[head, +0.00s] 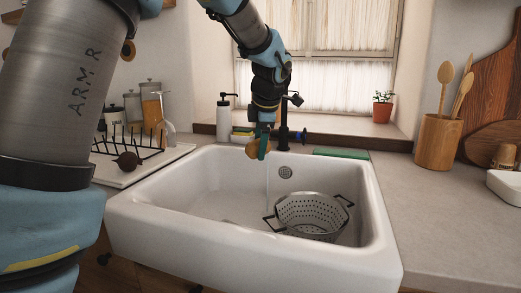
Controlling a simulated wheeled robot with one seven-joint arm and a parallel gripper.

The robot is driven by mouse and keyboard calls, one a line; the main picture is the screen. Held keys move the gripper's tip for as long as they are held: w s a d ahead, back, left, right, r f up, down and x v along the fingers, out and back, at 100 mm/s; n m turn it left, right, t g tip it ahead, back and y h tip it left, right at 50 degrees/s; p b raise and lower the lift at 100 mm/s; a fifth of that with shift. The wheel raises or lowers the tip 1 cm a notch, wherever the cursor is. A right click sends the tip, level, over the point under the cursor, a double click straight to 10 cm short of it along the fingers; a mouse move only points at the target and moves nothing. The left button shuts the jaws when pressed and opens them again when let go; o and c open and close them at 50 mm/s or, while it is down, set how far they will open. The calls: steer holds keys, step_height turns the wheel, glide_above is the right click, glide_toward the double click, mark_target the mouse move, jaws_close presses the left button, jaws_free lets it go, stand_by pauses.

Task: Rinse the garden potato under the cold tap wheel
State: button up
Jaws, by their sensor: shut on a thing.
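My gripper (260,136) is shut on the potato (258,151), a tan-brown lump held over the back of the white sink (130,214). The black tap (284,128) stands at the sink's back edge, just right of my gripper, which hides part of it. A blue tap wheel (302,137) shows on the tap's right side. A faint thin vertical line below the potato looks like running water; I cannot tell exactly where it meets the potato.
A metal colander (311,214) sits in the sink's right half. A dish rack (135,142) and a dark round vegetable (128,161) are at left. Utensils stand in a wooden pot (438,142) at right.

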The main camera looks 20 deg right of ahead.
mark_target(251, 147)
steer(key=shift+s+a+b, duration=0.4)
steer(key=shift+a+b, duration=0.05)
steer(key=shift+a, duration=0.3)
steer(key=shift+s+a+b, duration=0.4)
steer(key=shift+s+a, duration=0.05)
steer(key=shift+a, duration=0.3)
steer(key=shift+s+a+b, duration=0.4)
steer(key=shift+a+b, duration=0.05)
steer(key=shift+a, duration=0.3)
steer(key=s+a+r, duration=0.2)
steer(key=a+r, duration=0.2)
steer(key=shift+s+a, duration=0.2)
steer(key=shift+s, duration=0.05)
stand_by(0.4)
steer(key=d+f, duration=0.1)
steer(key=w+d+f, duration=0.2)
steer(key=d, duration=0.1)
steer(key=shift+w+d+f, duration=0.1)
steer(key=shift+w+f, duration=0.05)
steer(key=shift+f, duration=0.25)
steer(key=shift+w+d+p, duration=0.45)
steer(key=shift+d, duration=0.3)
steer(key=shift+f, duration=0.1)
steer(key=shift+a, duration=0.1)
